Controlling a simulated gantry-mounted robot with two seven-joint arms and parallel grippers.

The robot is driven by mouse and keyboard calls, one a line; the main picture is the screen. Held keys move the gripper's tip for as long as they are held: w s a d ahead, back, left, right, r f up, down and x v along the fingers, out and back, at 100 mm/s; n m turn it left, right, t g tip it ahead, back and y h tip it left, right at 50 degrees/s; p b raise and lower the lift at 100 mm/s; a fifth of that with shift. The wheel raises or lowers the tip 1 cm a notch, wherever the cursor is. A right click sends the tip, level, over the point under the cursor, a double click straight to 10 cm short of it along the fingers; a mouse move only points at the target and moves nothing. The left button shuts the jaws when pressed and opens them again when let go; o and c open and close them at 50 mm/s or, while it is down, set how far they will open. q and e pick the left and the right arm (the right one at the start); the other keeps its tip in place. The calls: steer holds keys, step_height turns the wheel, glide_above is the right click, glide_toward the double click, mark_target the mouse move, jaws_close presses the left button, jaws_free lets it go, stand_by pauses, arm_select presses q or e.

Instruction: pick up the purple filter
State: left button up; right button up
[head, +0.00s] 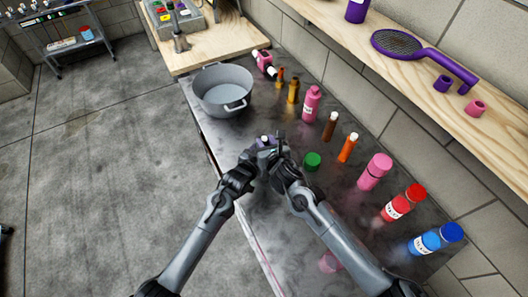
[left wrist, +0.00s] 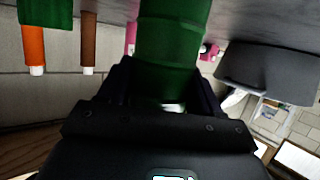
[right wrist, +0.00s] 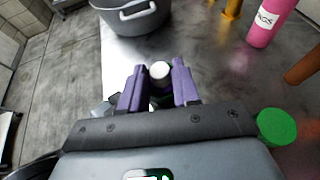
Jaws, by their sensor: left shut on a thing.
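My left gripper (head: 262,148) is shut on a green cylinder (left wrist: 172,50) with a pale tip, held above the grey bench. My right gripper (right wrist: 159,88) is beside the left one; its purple-looking fingers stand apart on either side of a round white tip (right wrist: 159,70). I cannot tell whether they touch it. In the head view a small purple patch (head: 264,139) shows where the grippers meet; I cannot tell if it is a filter or a finger. A purple canister (head: 356,10) stands on the wooden shelf, cut by the picture edge.
A grey pot (head: 223,90) stands at the far end of the bench. A green round-topped thing (head: 312,160) stands right of the grippers. Brown (head: 330,126), orange (head: 348,148), pink, red and blue (head: 436,239) containers line the wall. The shelf holds a purple racket-shaped thing (head: 398,44).

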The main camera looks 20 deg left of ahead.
steer(key=shift+w, duration=0.1)
steer(key=shift+c, duration=0.5)
jaws_close()
step_height(320, 180, up, 18)
stand_by(0.5)
arm_select(q)
steer(key=o, duration=1.2)
